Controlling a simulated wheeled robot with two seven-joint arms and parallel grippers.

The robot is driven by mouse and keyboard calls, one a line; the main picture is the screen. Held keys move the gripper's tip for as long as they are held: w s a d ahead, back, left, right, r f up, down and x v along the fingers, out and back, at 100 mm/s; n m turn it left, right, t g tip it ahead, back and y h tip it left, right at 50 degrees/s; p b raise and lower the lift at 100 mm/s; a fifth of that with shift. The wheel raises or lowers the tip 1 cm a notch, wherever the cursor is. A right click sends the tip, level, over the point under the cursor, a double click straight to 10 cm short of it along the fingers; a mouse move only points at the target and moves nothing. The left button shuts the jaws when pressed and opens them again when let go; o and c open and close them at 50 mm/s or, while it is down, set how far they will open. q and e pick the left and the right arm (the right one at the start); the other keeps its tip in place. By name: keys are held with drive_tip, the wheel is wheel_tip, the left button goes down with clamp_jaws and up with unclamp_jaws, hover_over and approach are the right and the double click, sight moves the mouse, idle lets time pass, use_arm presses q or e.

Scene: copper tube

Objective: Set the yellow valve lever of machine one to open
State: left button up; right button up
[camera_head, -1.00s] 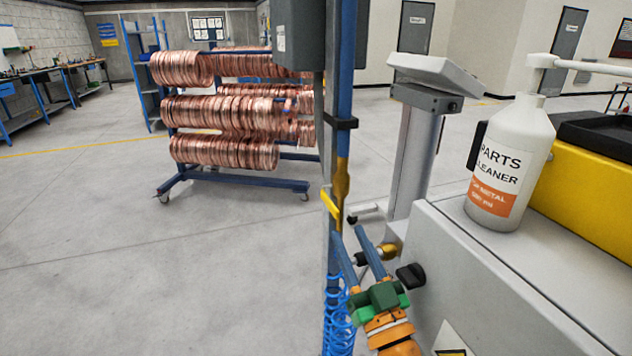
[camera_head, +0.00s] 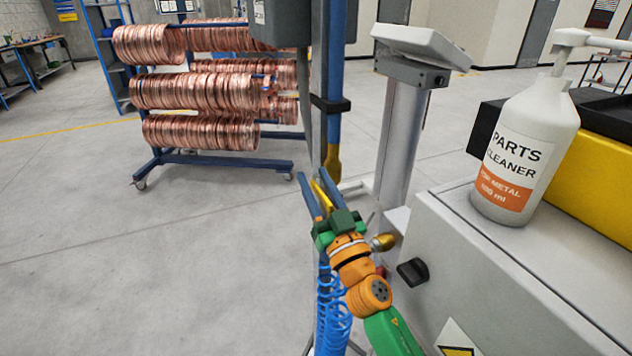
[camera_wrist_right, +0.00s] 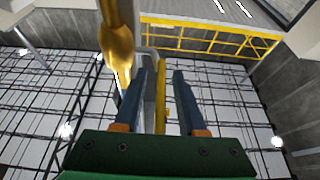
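The yellow valve lever (camera_head: 323,196) hangs beside the upright blue pipe, just below the yellow-brass valve body (camera_head: 333,164). My right gripper (camera_head: 314,178) is open, with its two blue fingers reaching up on either side of the lever. In the right wrist view the yellow lever (camera_wrist_right: 161,104) stands between the open fingers (camera_wrist_right: 159,72), with a gap on both sides. The brass valve body (camera_wrist_right: 117,50) is to the left, above the left finger. The gripper hides the lever's lower part in the head view. My left gripper is not in view.
A grey cabinet (camera_head: 440,262) with a black knob (camera_head: 412,271) stands close on the right, carrying a parts cleaner bottle (camera_head: 520,150). A coiled blue hose (camera_head: 332,318) hangs below my right gripper. The copper coil rack (camera_head: 222,159) is behind. Floor at left is clear.

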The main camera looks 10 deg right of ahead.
drive_tip(key=shift+s, duration=0.1)
clamp_jaws()
idle(1.2)
